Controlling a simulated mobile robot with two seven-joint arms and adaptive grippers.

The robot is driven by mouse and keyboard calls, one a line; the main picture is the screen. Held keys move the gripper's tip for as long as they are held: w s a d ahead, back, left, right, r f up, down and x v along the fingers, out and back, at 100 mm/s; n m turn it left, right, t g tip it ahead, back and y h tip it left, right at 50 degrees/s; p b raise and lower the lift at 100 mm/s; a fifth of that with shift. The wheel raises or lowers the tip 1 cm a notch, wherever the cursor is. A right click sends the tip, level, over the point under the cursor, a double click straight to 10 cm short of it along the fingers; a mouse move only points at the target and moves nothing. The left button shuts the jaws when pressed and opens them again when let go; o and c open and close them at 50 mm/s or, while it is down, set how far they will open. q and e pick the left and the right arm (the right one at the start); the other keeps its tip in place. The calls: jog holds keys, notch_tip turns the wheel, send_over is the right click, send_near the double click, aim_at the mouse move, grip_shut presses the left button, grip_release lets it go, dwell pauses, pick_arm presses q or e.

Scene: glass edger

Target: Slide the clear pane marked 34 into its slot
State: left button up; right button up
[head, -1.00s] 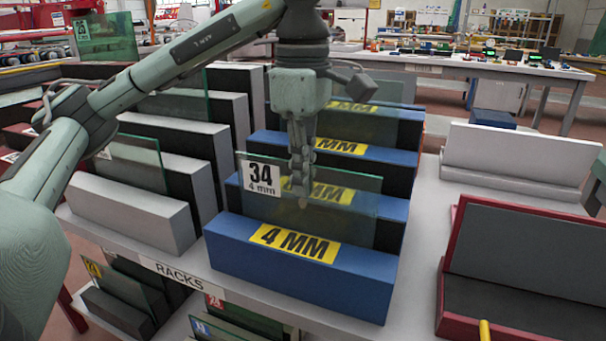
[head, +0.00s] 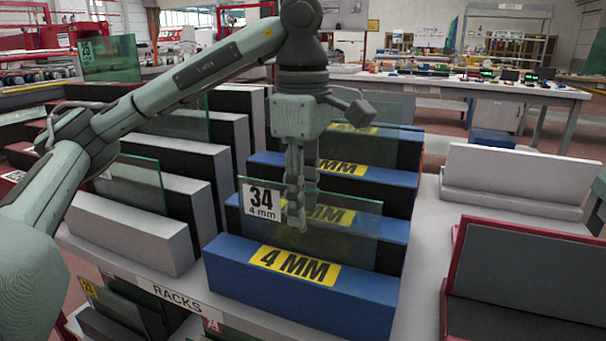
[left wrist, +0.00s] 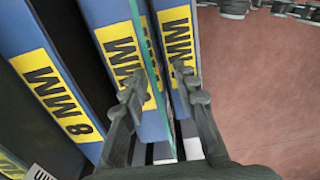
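The clear pane marked 34 (head: 345,218) stands upright between the front blue block (head: 330,305) and the blue block behind it. Its white label (head: 262,200) reads "34, 4 mm". My left gripper (head: 296,215) points down over the pane's top edge. In the left wrist view the fingers of my left gripper (left wrist: 165,95) are apart, with the pane's green edge (left wrist: 160,85) between them, nearer the left finger. Contact with the pane is unclear. The pane's lower edge is hidden by the front block. My right gripper is not in view.
Grey blocks with panes (head: 135,230) stand left of the blue rack. A white stand (head: 515,175) and a dark red-framed stand (head: 530,265) are at the right. The "RACKS" table edge (head: 180,300) is in front. A bench (head: 450,90) is behind.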

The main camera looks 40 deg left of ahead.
pick_arm(q)
notch_tip(320, 180, up, 12)
dwell(0.6)
jog(key=shift+s+f, duration=0.1)
dwell(0.5)
